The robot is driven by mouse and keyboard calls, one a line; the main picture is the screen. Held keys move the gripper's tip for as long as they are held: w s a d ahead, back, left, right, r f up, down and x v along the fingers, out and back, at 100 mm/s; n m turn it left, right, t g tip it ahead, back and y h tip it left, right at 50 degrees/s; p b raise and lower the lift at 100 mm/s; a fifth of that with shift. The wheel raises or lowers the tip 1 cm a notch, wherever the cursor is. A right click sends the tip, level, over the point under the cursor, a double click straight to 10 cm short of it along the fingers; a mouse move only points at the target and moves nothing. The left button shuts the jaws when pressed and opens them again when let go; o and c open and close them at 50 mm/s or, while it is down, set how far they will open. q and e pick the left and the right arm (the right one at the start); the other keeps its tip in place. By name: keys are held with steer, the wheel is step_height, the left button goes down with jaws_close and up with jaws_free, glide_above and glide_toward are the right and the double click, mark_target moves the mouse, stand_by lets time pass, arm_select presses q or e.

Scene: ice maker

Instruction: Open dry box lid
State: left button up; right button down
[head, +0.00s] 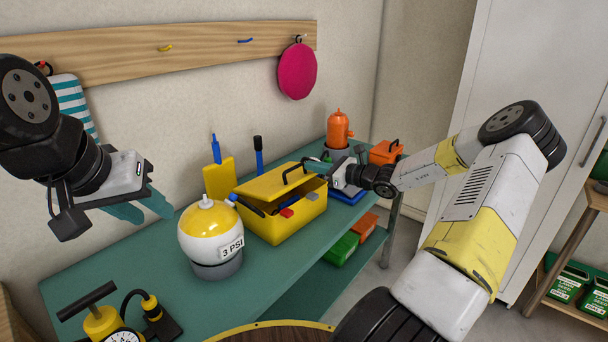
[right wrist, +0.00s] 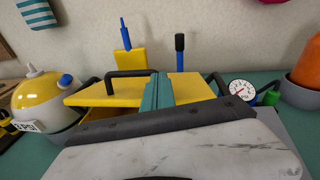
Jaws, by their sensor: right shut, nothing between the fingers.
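The dry box is a yellow box (head: 290,226) on the green bench, with a red and a grey piece on its front. Its yellow lid (head: 262,187), with a black handle (head: 294,172), is tilted partly open. A dark gap shows under it, with something blue inside. The lid also shows in the right wrist view (right wrist: 105,92). My right gripper (head: 316,165) is at the lid's right end, its teal fingers (right wrist: 156,92) together and empty in front of the lid; contact is unclear. My left gripper (head: 146,210) is open and empty, left of the round yellow-and-white tank.
The tank (head: 210,234) marked "3 PSI" stands left of the box. A gauge pump (head: 108,318) is at the bench's near left. A yellow block (head: 219,180) and an orange vessel (head: 339,130) stand behind. The front bench strip (head: 270,275) is clear.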

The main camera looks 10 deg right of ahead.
steer(key=w+a+r+g+h, duration=0.2)
steer(key=w+a+r, duration=0.3)
steer(key=w, duration=0.4)
steer(key=w+a+r+g+h, duration=0.3)
steer(key=w+a+r+g, duration=0.1)
steer(key=w+a, duration=0.4)
steer(key=shift+w+a+r+m, duration=0.35)
steer(key=shift+w+r, duration=0.5)
steer(key=shift+w, duration=0.3)
